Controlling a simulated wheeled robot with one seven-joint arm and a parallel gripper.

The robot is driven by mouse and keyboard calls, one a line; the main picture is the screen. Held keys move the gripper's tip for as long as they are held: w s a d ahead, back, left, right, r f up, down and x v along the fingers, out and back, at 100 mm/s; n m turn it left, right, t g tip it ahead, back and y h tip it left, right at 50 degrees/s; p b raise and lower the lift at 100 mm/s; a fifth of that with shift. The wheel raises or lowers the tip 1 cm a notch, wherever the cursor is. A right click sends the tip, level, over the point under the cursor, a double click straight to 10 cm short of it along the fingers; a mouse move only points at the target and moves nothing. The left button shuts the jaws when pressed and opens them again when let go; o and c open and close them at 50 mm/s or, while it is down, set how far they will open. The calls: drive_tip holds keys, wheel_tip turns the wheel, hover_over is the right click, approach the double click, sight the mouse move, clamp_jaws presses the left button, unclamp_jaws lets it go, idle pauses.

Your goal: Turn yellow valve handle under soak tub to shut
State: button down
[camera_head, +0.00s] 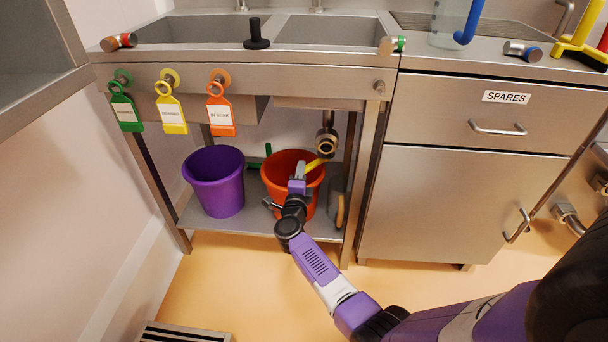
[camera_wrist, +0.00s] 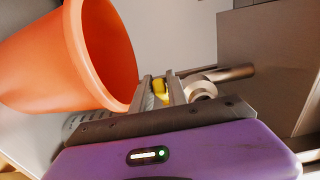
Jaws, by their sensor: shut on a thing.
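The yellow valve handle (camera_head: 316,163) sticks out below the brass-coloured valve (camera_head: 327,143) on the drain pipe under the right-hand sink basin. It slants down to the left, above the orange bucket. My gripper (camera_head: 302,170) is shut on the handle near its lower left end. In the wrist view the handle (camera_wrist: 160,89) shows as a yellow piece between the two fingers of my gripper (camera_wrist: 161,90). The valve body (camera_wrist: 201,91) is just right of the fingers. The rest of the handle is hidden by the fingers in that view.
The orange bucket (camera_head: 279,180) stands on the lower shelf (camera_head: 253,219), close to my gripper. A purple bucket (camera_head: 216,184) stands left of it. A brush-like thing (camera_head: 338,204) stands right of it, near the table leg. Green, yellow and orange tags hang from the front rail.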

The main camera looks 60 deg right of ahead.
drive_tip(key=shift+w, duration=0.15)
drive_tip(key=shift+w+d+b, duration=0.25)
drive_tip(key=shift+w+b, duration=0.05)
drive_tip(key=shift+w, duration=0.25)
drive_tip(key=shift+w+d+b, duration=0.25)
drive_tip(key=shift+w, duration=0.3)
drive_tip(key=shift+d, duration=0.1)
drive_tip(key=shift+w+d+b, duration=0.75)
drive_tip(key=shift+w+d, duration=0.05)
drive_tip(key=shift+w, duration=0.15)
